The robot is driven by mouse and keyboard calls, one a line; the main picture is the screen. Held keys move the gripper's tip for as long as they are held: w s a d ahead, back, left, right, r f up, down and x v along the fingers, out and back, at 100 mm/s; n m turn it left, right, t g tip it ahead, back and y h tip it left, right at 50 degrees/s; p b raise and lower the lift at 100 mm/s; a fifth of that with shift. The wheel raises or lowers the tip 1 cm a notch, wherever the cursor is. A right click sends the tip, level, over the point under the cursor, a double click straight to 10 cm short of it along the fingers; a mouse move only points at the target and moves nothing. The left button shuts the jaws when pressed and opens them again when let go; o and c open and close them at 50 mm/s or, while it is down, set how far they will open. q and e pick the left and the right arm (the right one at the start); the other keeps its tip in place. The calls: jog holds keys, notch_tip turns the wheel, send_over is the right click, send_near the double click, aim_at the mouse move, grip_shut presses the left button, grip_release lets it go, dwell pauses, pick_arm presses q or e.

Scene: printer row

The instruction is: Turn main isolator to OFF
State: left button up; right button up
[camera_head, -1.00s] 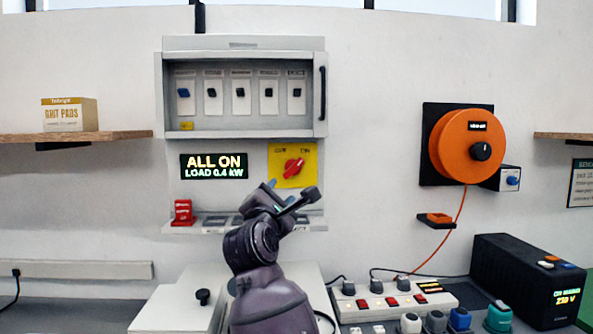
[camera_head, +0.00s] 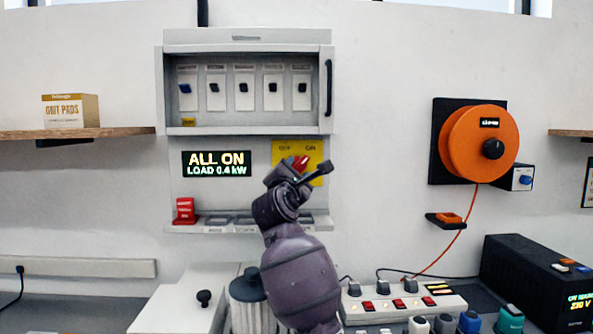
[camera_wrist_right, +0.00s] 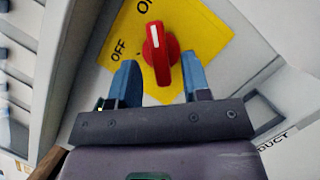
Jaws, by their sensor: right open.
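The main isolator is a red rotary knob (camera_head: 301,161) on a yellow plate (camera_head: 283,147) marked OFF at left and ON at right. The display (camera_head: 216,164) beside it reads ALL ON, LOAD 0.4 kW. My right gripper (camera_head: 303,172) is in front of the plate and hides much of the knob in the head view. In the right wrist view, the red knob (camera_wrist_right: 157,46) lies just beyond and between the two blue fingertips of my open right gripper (camera_wrist_right: 160,72). The fingers appear apart from it. My left gripper is out of view.
Above is a cabinet (camera_head: 246,39) with several small switches. A shelf below the plate carries a red tag block (camera_head: 184,210). At right are an orange cable reel (camera_head: 482,143), a power strip (camera_head: 404,302) and a black unit (camera_head: 530,280).

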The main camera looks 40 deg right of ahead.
jog(key=shift+x, duration=0.85)
